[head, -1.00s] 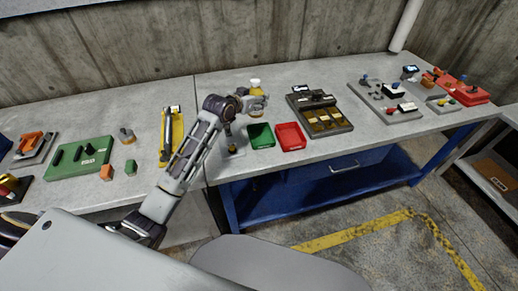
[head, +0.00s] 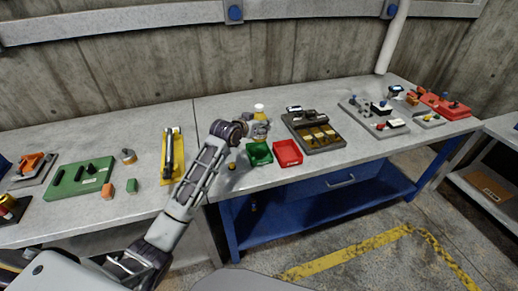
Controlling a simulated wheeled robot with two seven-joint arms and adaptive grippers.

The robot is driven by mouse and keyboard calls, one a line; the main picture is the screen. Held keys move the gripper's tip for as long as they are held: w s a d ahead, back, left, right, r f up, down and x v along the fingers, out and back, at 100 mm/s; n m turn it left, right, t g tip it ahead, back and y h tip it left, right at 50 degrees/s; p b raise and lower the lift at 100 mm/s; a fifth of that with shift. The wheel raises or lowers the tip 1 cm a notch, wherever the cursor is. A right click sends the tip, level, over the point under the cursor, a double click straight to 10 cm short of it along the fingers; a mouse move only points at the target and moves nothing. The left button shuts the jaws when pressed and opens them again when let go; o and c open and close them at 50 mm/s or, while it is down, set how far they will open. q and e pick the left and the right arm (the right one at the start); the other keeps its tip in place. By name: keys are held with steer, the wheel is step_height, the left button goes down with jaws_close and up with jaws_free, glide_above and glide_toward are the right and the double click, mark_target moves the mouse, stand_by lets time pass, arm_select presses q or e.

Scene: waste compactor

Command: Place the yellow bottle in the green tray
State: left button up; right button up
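The yellow bottle (head: 260,115) with a white cap stands upright on the grey workbench, just behind the green tray. The green tray (head: 259,153) looks empty and lies near the bench's front edge, left of a red tray. My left gripper (head: 260,131) is at the bottle, in front of its lower part and above the back of the green tray. Its fingers are small and overlap the bottle, so I cannot tell whether they are closed on it. My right gripper is out of view.
The red tray (head: 288,152) adjoins the green tray. A dark box with yellow compartments (head: 318,136) lies to the right. Bare bench is behind the bottle.

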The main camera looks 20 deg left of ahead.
arm_select(q)
steer(key=shift+f, duration=2.75)
steer(key=shift+f, duration=1.9)
steer(key=shift+f, duration=0.1)
steer(key=o, duration=1.2)
steer(key=shift+s, duration=0.2)
steer(key=v, duration=1.1)
steer(key=shift+s+r, duration=0.25)
steer(key=shift+r, duration=0.05)
